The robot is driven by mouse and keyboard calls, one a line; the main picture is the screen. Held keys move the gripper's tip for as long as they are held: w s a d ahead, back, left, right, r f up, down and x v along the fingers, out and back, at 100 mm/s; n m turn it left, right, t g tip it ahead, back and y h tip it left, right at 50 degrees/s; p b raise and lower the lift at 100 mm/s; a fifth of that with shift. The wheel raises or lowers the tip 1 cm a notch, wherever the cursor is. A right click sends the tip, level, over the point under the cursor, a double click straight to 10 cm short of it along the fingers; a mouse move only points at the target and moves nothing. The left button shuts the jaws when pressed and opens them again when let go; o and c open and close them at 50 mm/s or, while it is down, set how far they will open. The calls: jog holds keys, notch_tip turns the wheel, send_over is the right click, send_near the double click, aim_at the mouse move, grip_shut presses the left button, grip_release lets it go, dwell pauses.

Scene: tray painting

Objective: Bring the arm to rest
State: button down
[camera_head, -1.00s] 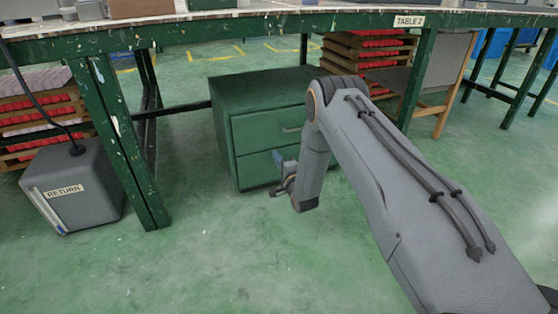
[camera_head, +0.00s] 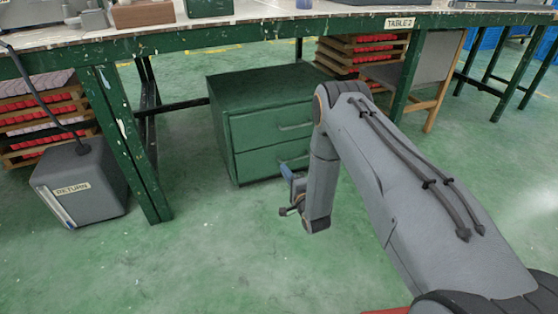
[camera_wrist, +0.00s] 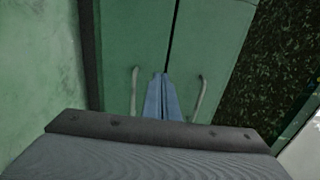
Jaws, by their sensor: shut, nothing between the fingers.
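My arm reaches forward from the lower right in the head view and bends down at the elbow. My gripper (camera_head: 286,173) hangs in front of the green drawer cabinet (camera_head: 234,132), apart from the table above. In the wrist view the blue fingers of my gripper (camera_wrist: 162,80) lie together, with nothing between them. Beyond them are the green cabinet fronts (camera_wrist: 120,40) with two handles, one on each side of the fingers. I cannot tell the exact gap between fingertips and cabinet.
The green table labelled TABLE 2 (camera_head: 290,30) stands above the cabinet. A grey RETURN box (camera_head: 105,180) is at the left. Stacked trays with red contents (camera_head: 340,58) stand under the table. The green floor (camera_head: 220,255) in front is clear.

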jog(key=w+a+r+n+g, duration=0.1)
jog(key=a+r+n+g, duration=0.35)
jog(key=a+r, duration=0.45)
jog(key=s+a+r+n+g+h, duration=0.2)
jog(key=s+a+r+n+g, duration=0.3)
jog(key=s+r, duration=0.7)
jog(key=s+d+r+n+g+h, duration=0.1)
jog(key=s+d+r+n+g, duration=0.25)
jog(key=s, duration=1.05)
jog(key=s+a+r+n+g+p, duration=0.15)
jog(key=s+r+n, duration=0.4)
jog(key=s, duration=0.75)
jog(key=s+d+r+n+g+h+b, duration=0.1)
jog(key=s+d+r+n+g, duration=0.35)
jog(key=s, duration=0.95)
jog(key=d+r+m+p, duration=0.3)
jog(key=d+r+p, duration=0.3)
jog(key=r+p, duration=0.4)
jog(key=d+r+m+t+h+p, duration=0.1)
jog(key=d+r+m+p, duration=0.2)
jog(key=d+r+p, duration=0.3)
jog(key=d+r+m+p, duration=0.2)
jog(key=d+r+p, duration=0.4)
jog(key=r+p, duration=0.8)
jog(key=shift+w+d+r+m+t+h+p, duration=0.3)
jog(key=shift+w+m+t+p, duration=0.1)
jog(key=shift+p, duration=3.75)
